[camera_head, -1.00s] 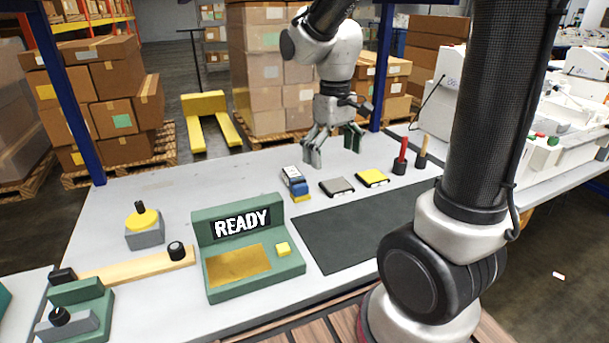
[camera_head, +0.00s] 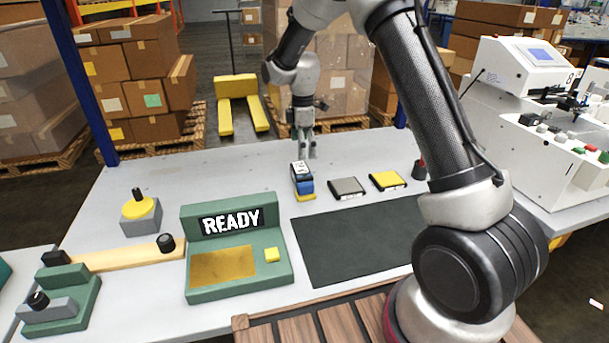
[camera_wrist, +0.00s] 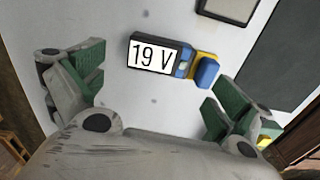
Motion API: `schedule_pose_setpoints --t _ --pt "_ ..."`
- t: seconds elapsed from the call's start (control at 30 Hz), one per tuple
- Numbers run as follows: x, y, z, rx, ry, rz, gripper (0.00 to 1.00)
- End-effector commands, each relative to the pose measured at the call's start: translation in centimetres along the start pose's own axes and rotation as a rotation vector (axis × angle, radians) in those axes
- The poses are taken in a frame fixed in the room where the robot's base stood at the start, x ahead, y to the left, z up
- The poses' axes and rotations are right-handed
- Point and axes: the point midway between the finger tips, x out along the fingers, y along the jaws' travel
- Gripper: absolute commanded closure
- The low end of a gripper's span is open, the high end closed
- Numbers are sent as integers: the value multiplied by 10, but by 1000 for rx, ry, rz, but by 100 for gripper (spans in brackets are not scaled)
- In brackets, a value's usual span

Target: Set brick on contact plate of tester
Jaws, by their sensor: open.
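The brick, a dark block with a white "19 V" label and a blue and yellow end, lies on the table and shows in the head view (camera_head: 302,180) and the wrist view (camera_wrist: 154,54). The green tester (camera_head: 238,285) stands to its left, with "READY" on its display. Its gold contact plate (camera_head: 222,266) is bare. My gripper (camera_head: 305,149) is just behind the brick in the head view. In the wrist view its green-padded fingers (camera_wrist: 153,98) are spread wide and empty, with the brick lying beyond them, roughly between the two fingers.
A grey flat block (camera_head: 347,187) and a yellow-topped one (camera_head: 387,180) lie right of the brick. A dark mat (camera_head: 352,243) covers the table right of the tester. A yellow-topped button box (camera_head: 141,213) and a wooden lever (camera_head: 125,256) are at the left.

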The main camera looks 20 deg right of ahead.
Motion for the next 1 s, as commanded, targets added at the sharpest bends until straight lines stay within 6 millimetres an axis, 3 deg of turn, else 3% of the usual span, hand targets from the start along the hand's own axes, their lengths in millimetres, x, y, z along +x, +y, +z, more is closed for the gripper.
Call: schedule_pose_setpoints --t 0.17,0.47,0.73,0.97,1.0 --pt "5 0 0 -68 0 0 0" --pt "35 -1 -2 -72 0 0 0" --pt "75 -3 -6 -70 0 0 0" --pt "78 -2 -6 -70 1 2 0" --pt "78 -2 -6 -70 1 2 6"
